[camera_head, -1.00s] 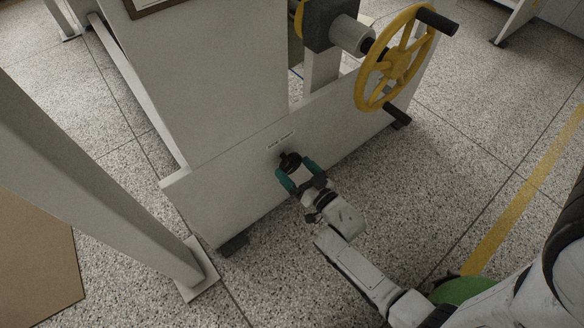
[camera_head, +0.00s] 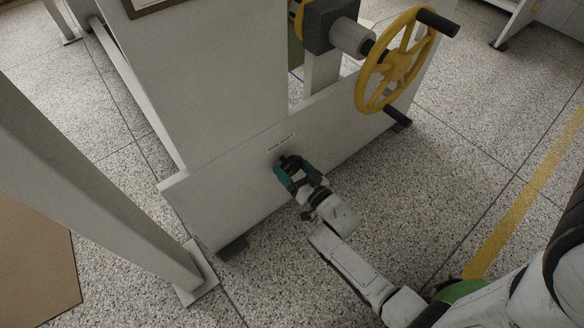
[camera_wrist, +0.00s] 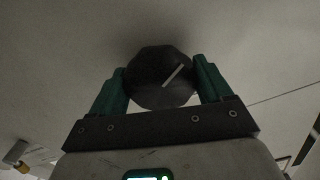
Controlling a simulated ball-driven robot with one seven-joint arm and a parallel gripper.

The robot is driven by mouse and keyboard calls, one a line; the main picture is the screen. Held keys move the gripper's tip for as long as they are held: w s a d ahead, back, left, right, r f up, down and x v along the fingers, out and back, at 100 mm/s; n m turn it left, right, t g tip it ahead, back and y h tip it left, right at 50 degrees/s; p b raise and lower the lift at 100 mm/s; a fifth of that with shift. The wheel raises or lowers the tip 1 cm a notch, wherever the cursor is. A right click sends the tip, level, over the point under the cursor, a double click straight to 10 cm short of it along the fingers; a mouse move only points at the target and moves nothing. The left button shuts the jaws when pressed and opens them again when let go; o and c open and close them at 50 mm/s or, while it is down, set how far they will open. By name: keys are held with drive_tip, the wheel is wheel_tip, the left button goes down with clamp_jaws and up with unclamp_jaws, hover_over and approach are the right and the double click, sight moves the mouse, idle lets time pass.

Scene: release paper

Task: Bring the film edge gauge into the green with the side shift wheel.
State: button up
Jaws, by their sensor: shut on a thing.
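The side shift wheel, a small black knob with a pale line on its face (camera_wrist: 160,78), sits on the lower white panel of the machine, under a small label. In the head view it shows as a dark spot (camera_head: 290,161) between my fingers. My gripper (camera_head: 289,172) has teal fingers, one on each side of the knob; it also shows in the wrist view (camera_wrist: 161,86). It is shut on the knob. The pale line slants up to the right. The film edge gauge is not recognisable in either view.
A large yellow handwheel (camera_head: 396,62) with black handles stands out at the upper right of the machine. A white slanted post (camera_head: 90,175) with a foot plate stands at the left. A brown board (camera_head: 35,240) lies at the lower left. Speckled floor is free at the right.

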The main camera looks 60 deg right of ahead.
drive_tip(key=shift+c, duration=0.7)
drive_tip(key=shift+n, duration=1.8)
drive_tip(key=o, duration=1)
drive_tip(key=shift+s, duration=0.15)
drive_tip(key=p+v, duration=0.3)
drive_tip(key=v, duration=0.7)
drive_tip(key=shift+s, duration=0.3)
